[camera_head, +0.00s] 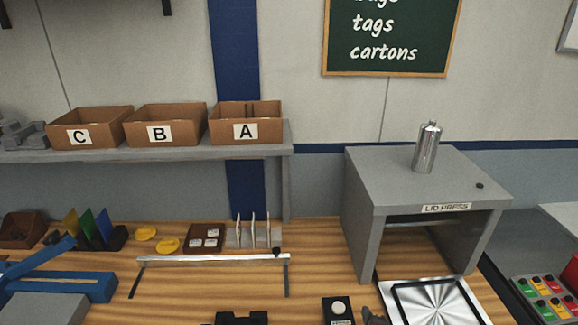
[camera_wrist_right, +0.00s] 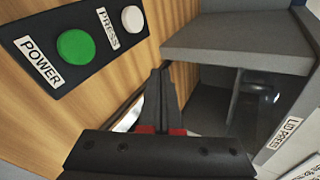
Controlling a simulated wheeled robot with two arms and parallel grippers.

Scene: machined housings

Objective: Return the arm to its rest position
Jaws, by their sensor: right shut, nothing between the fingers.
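My right gripper (camera_head: 373,316) shows only as a dark tip at the bottom edge of the head view, just right of the button box and left of the shiny metal plate. In the right wrist view my right gripper (camera_wrist_right: 161,72) has its two dark fingers together, with nothing held. The fingers point past the button box toward the lid press and are clear of the buttons. The rest of my right arm is out of the head view. My left gripper does not show.
The button box (camera_head: 338,311) has a white button; its green POWER button (camera_wrist_right: 76,47) shows in the wrist view. The lid press (camera_head: 362,220) stands behind, a metal bottle (camera_head: 427,148) on top. The framed shiny plate (camera_head: 434,301) lies before it. A thin rail (camera_head: 212,259) stands left.

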